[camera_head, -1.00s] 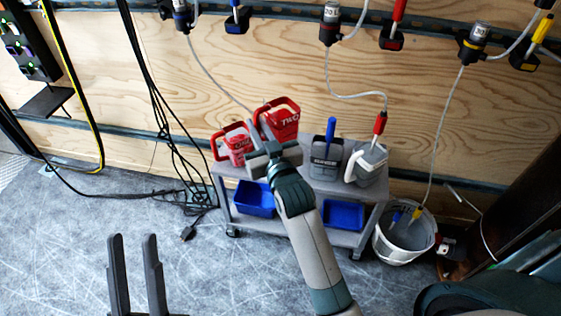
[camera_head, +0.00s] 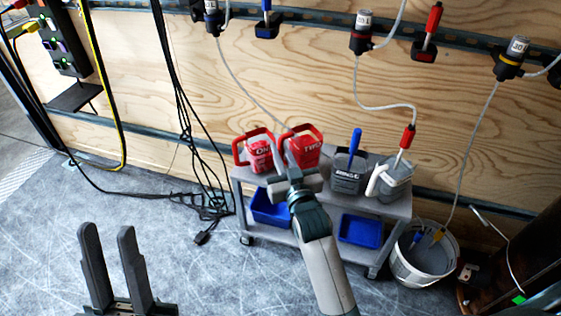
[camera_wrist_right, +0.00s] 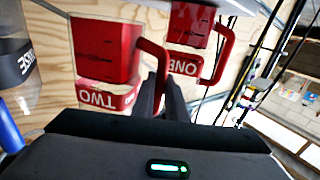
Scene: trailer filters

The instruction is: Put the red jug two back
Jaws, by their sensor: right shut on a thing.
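The red jug two (camera_head: 305,152), marked TWO, is at the back of the grey cart's top shelf (camera_head: 326,196), right of the red jug one (camera_head: 259,155). It looks upright and level with its neighbours; I cannot tell whether its base touches the shelf. My right gripper (camera_head: 287,166) is shut on its handle, and my wrist partly hides the jug's lower part. In the right wrist view jug two (camera_wrist_right: 103,52) appears upside down, with my fingers (camera_wrist_right: 165,95) at its red handle. Jug one (camera_wrist_right: 190,25) is beside it. My left gripper (camera_head: 107,230) is open and empty over the floor.
The grey RINSE jug (camera_head: 348,172) and another grey jug (camera_head: 396,183) stand to the right on the cart. Blue bins (camera_head: 360,230) sit on the lower shelf. A white bucket (camera_head: 425,262) stands at right. Hoses and cables hang before the wooden wall.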

